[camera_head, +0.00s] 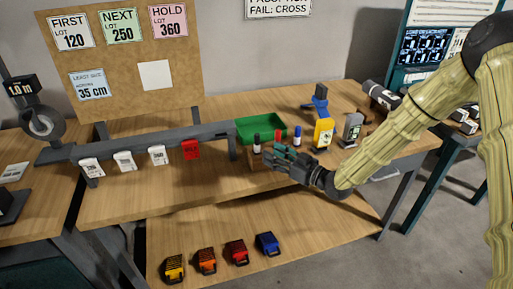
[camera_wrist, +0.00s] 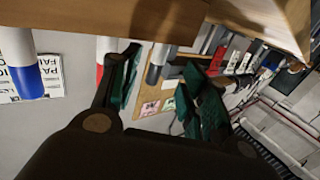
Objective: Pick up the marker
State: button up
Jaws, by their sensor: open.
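Three upright markers stand in a row on the wooden bench: a black-capped marker (camera_head: 257,144), a red-capped marker (camera_head: 278,136) and a blue-capped marker (camera_head: 297,136). My gripper (camera_head: 275,154) is open and empty at their near side, partly covering the lower red marker. The wrist view is upside down. There the black marker (camera_wrist: 156,64) appears between my open fingers (camera_wrist: 160,85), beyond the tips. The red marker (camera_wrist: 102,52) is partly hidden by the left finger, and the blue marker (camera_wrist: 24,68) is at far left. I see no contact.
A green tray (camera_head: 261,130) lies behind the markers. A yellow object (camera_head: 323,133) and a grey device (camera_head: 352,129) stand to their right. A grey rail (camera_head: 150,143) with hanging tags runs left. Several coloured blocks (camera_head: 237,252) sit on the lower shelf.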

aim_at(257, 144)
jog(key=x, duration=0.2)
jog(key=shift+w+a, duration=0.25)
jog(key=shift+w, duration=0.05)
jog(key=shift+w+a+r+p, duration=0.2)
jog(key=shift+w+a+p, duration=0.1)
jog(key=shift+a+p, duration=0.05)
jog(key=p+x, duration=0.1)
jog(key=x, duration=0.3)
jog(key=shift+w+a+r, duration=0.1)
grip_shut()
